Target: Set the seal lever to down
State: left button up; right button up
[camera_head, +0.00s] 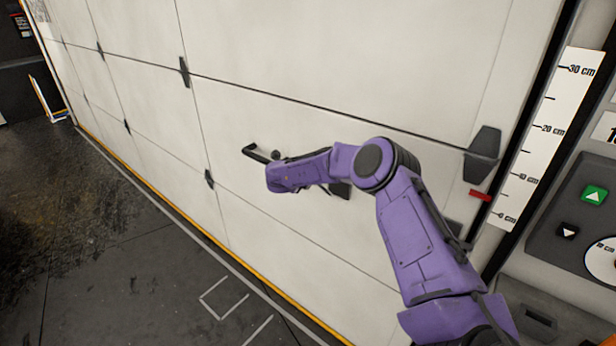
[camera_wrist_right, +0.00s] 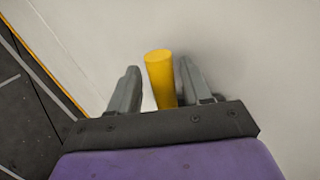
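In the right wrist view, a yellow cylindrical lever (camera_wrist_right: 160,75) stands between the two grey fingers of my right gripper (camera_wrist_right: 158,82). The fingers are apart. A gap shows on the lever's left, while its top is close to the right finger; I cannot tell whether they touch. The lever's lower end is hidden behind the gripper's dark body. In the head view, my purple right arm reaches across the white door, its wrist near a dark bar (camera_head: 257,153); the yellow lever is hidden there. My left gripper is not in view.
The white panelled door (camera_head: 270,50) fills the middle of the head view. A centimetre scale (camera_head: 549,130) with a red pointer (camera_head: 480,196) and a panel with a green up button (camera_head: 594,195) stand at right. Dark floor (camera_head: 100,230) is open at left.

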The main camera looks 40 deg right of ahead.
jog(key=b+v, duration=0.3)
jog(key=v, duration=0.7)
jog(key=shift+a, duration=0.2)
jog(key=shift+r, duration=0.1)
